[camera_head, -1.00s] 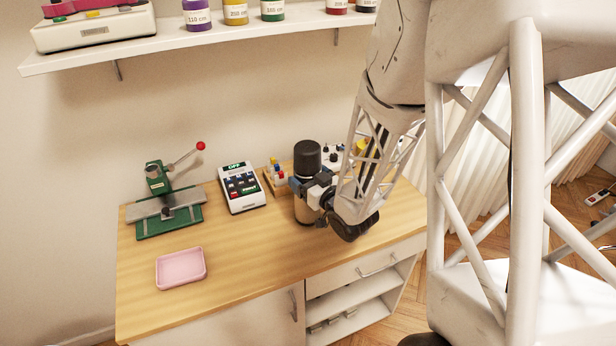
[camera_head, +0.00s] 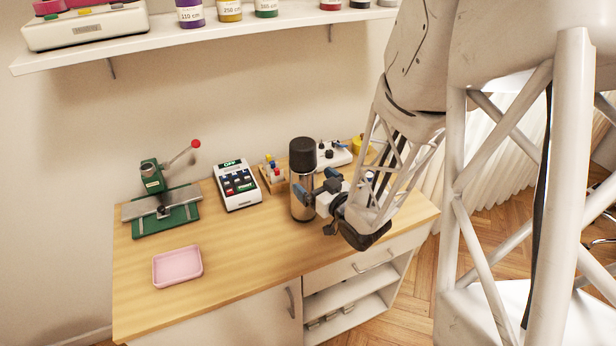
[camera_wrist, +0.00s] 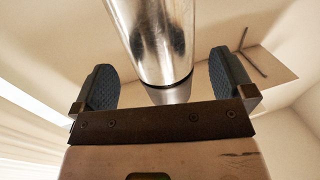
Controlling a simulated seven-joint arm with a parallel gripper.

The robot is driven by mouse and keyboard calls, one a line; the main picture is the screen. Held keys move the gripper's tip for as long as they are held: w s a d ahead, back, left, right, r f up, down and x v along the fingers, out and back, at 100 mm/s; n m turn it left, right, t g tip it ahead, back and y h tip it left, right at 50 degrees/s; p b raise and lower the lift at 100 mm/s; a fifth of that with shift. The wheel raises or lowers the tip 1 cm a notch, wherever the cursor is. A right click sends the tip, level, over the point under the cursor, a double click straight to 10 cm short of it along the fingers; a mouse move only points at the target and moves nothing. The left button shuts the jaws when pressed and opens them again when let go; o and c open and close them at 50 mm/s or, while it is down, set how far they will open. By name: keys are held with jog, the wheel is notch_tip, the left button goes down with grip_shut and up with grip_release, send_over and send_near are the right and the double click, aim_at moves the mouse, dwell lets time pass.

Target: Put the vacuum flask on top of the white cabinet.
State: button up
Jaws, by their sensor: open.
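The vacuum flask (camera_head: 303,205), a silver cylinder with a black cap, stands upright on the wooden top (camera_head: 232,250) of a white-fronted cabinet (camera_head: 225,322). My gripper (camera_head: 318,187) is open at the flask's right side, with one blue finger overlapping the flask in the head view. In the wrist view the flask (camera_wrist: 150,35) appears in the gap between the two blue finger pads, with space on both sides. The pads do not appear to press on it.
A calculator-like device (camera_head: 238,185), a green press (camera_head: 163,205) and a pink tray (camera_head: 178,267) lie to the left. A small wooden rack (camera_head: 274,178) and a white device (camera_head: 334,155) are behind the flask. A wall shelf (camera_head: 200,38) hangs above. The front worktop is clear.

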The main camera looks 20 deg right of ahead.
jog(key=v, duration=0.7)
dwell(0.3)
jog(key=shift+w, duration=0.1)
dwell(0.5)
notch_tip(320, 180, up, 7)
jog(key=w+a+m+g+h, duration=0.1)
jog(key=m+g+h, duration=0.1)
jog(key=g+h, duration=0.45)
jog(key=s+a+r+g+y, duration=0.1)
jog(key=s+a+r+g, duration=0.3)
jog(key=s, duration=0.4)
jog(key=s+a+r+g+y, duration=0.1)
jog(key=s+a+r+g, duration=0.3)
jog(key=s+a+r, duration=0.2)
jog(key=s+a, duration=0.2)
jog(key=shift+s+m, duration=0.35)
jog(key=shift+m, duration=0.05)
